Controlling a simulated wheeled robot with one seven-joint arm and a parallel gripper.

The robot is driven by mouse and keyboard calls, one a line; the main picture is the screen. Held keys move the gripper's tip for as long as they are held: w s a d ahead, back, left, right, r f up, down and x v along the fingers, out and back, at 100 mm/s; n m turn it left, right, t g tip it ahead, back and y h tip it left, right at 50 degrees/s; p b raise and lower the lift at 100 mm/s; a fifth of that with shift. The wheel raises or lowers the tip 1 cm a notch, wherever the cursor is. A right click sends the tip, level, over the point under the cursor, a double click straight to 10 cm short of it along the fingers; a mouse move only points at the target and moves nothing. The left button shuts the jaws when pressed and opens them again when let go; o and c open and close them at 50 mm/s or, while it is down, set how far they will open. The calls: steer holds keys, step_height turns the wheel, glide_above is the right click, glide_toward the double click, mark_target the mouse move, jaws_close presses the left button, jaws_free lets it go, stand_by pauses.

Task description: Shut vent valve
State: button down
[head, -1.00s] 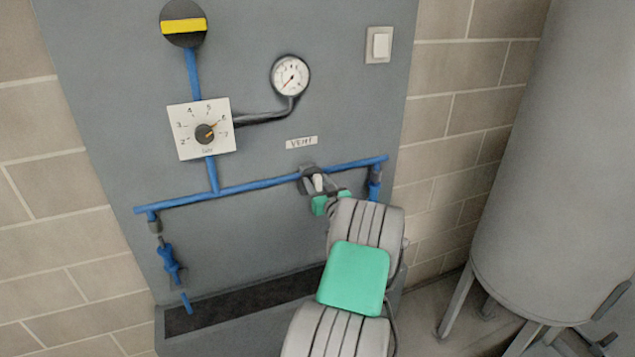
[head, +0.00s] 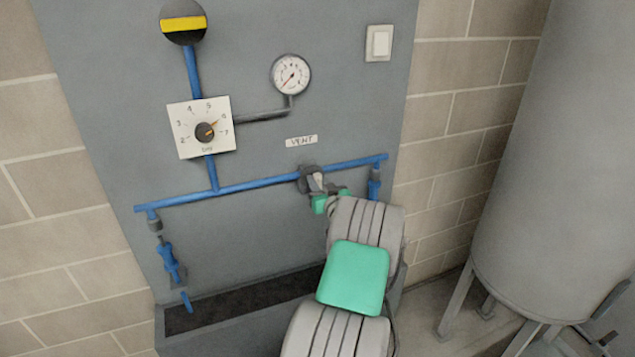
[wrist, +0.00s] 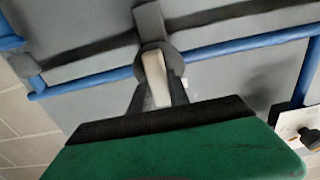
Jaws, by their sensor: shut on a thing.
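The vent valve (head: 306,173) sits on the horizontal blue pipe (head: 250,186), below the small label reading VENT (head: 301,141). Its pale lever (wrist: 156,78) shows in the wrist view, standing out from a dark round hub on the pipe. My gripper (head: 318,186) is at the valve, reaching up from the lower right. In the wrist view, the fingers of my gripper (wrist: 158,92) are closed on the lever, one on each side. My gripper hides part of the valve in the head view.
A pressure gauge (head: 291,74) and a numbered dial (head: 204,132) are on the grey panel above. A wall switch (head: 379,43) is at upper right. A trough (head: 240,301) runs below. A large grey tank (head: 560,170) stands to the right.

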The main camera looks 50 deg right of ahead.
steer(key=shift+f+b, duration=0.1)
steer(key=shift+b, duration=0.25)
steer(key=m+b, duration=0.2)
steer(key=m, duration=0.1)
steer(key=shift+d+f+b, duration=0.15)
steer(key=shift+b, duration=0.2)
steer(key=m+b, duration=0.1)
steer(key=m, duration=0.2)
steer(key=m+b, duration=0.1)
steer(key=m, duration=0.1)
steer(key=shift+s+d+m+b, duration=0.2)
steer(key=shift+m+b, duration=0.2)
steer(key=m, duration=0.4)
steer(key=shift+d+f, duration=0.1)
steer(key=shift+f+m, duration=0.2)
steer(key=shift+m, duration=2.3)
steer(key=c, duration=1.2)
jaws_free()
steer(key=shift+c, duration=0.2)
